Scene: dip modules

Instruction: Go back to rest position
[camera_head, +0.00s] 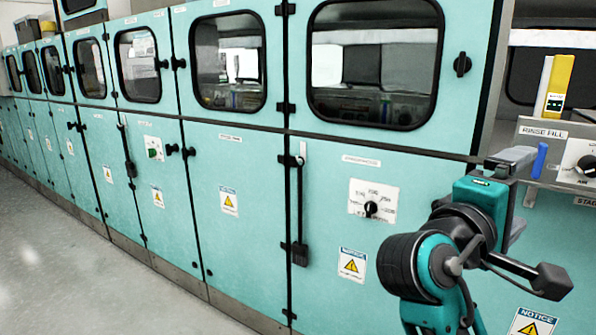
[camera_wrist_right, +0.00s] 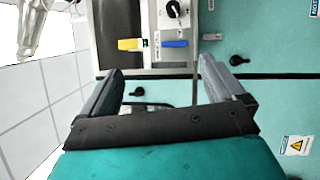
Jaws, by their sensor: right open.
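My right gripper (camera_head: 520,178) is at the right of the head view, in front of the teal machine near its control panel. In the right wrist view my right gripper (camera_wrist_right: 161,66) shows two grey fingers spread wide apart with nothing between them. The gripper is open and empty. The right arm is raised and bent, with its dark round joint low in the head view. My left gripper is not in view.
A long row of teal cabinets (camera_head: 245,185) with dark windows fills the head view. A panel labelled RINSE ALL (camera_head: 543,131) carries a knob (camera_head: 587,165), a blue piece (camera_head: 540,160) and a yellow block (camera_head: 559,82) near my right gripper. Grey floor (camera_head: 70,260) lies open at left.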

